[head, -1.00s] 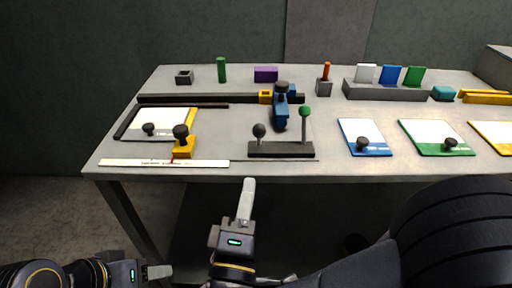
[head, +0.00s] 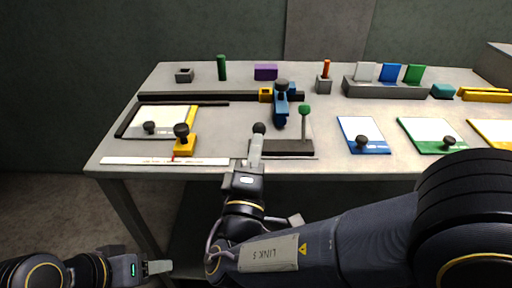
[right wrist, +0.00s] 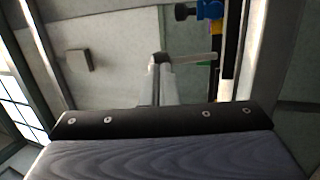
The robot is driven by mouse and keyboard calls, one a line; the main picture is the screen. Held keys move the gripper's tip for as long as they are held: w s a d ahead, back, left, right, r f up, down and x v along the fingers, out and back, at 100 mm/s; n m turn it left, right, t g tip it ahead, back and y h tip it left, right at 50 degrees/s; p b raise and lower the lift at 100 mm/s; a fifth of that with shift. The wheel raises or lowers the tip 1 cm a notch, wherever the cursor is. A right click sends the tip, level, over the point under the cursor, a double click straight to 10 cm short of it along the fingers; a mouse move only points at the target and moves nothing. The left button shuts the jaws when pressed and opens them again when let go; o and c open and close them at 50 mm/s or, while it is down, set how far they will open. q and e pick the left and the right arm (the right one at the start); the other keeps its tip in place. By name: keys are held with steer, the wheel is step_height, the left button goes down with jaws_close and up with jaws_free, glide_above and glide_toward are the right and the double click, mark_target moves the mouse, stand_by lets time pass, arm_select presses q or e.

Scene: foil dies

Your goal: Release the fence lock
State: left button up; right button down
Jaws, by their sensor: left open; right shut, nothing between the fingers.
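A dark base block (head: 290,147) at the table's front edge carries a short lever with a black knob (head: 259,128) and a taller lever with a green knob (head: 305,110). Which part is the fence lock is not marked. My right gripper (head: 257,149) is shut and empty, its tips pointing up in the picture just below the black knob and covering that lever's stem; I cannot tell whether they touch. In the right wrist view its pale fingers (right wrist: 164,82) show. My left gripper (head: 157,267) is open and empty at lower left, off the table.
Behind the levers, a blue carriage (head: 281,106) with a black knob sits across a dark rail (head: 200,97). A yellow block with a black knob (head: 181,131) and a white ruler strip (head: 165,161) are left. Blue (head: 364,148) and green-edged (head: 437,147) plates lie right.

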mark_target(257, 126)
steer(key=shift+r, duration=0.1)
steer(key=w+r+g+p, duration=0.1)
steer(key=g+p, duration=0.1)
steer(key=p, duration=0.1)
steer(key=w+r+g+p, duration=0.1)
steer(key=r+g+p, duration=0.1)
steer(key=p, duration=0.1)
steer(key=w+r+n+g+y+p, duration=0.1)
steer(key=w+g+p, duration=0.1)
steer(key=p, duration=0.1)
steer(key=shift+r+p, duration=0.15)
steer(key=shift+p, duration=0.15)
steer(key=w+g+p, duration=0.2)
steer(key=g+p, duration=0.1)
steer(key=p, duration=0.2)
steer(key=w+g+p, duration=0.3)
steer(key=p, duration=0.2)
steer(key=shift+n+y, duration=0.3)
